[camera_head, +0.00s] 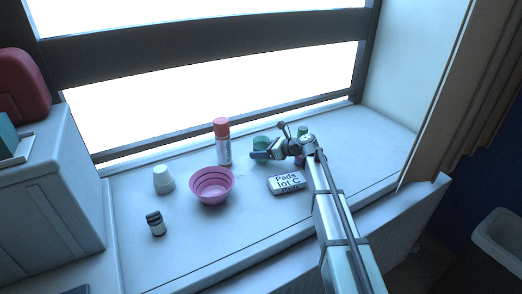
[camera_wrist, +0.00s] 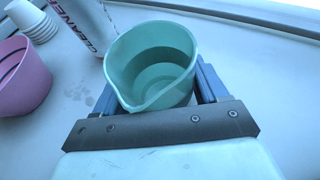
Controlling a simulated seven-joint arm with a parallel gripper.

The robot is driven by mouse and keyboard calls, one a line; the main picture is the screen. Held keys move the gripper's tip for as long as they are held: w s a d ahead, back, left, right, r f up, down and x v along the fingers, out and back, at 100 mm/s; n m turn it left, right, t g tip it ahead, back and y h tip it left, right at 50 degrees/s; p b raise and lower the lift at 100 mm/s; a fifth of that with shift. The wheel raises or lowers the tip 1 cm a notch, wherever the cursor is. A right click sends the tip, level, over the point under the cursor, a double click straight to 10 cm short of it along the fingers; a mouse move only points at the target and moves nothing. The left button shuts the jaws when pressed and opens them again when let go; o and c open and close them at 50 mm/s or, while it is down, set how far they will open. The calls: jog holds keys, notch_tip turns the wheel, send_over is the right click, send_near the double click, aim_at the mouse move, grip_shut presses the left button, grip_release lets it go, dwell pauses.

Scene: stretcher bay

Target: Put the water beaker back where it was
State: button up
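The water beaker, a teal cup with a pouring lip, stands between the two blue fingers of my gripper in the wrist view (camera_wrist: 150,75). The fingers of my gripper (camera_wrist: 160,90) lie against both of its sides, and they look closed on it. In the head view the beaker (camera_head: 261,141) is at the back of the white sill, right of the spray can, with my gripper (camera_head: 259,154) reaching it from the right. I cannot tell whether its base touches the sill. The beaker looks upright; its contents are unclear.
A red-capped cleaner can (camera_head: 223,145) stands close left of the beaker. A pink bowl (camera_head: 211,188), white stacked cups (camera_head: 163,180) and a small dark jar (camera_head: 155,224) are farther left. A pads box (camera_head: 286,182) lies in front. A green-topped bottle (camera_head: 302,131) is partly hidden behind my arm.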

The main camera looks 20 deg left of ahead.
jog(key=o, duration=0.4)
jog(key=shift+r, duration=0.1)
jog(key=v, duration=1.2)
jog(key=shift+r, duration=0.1)
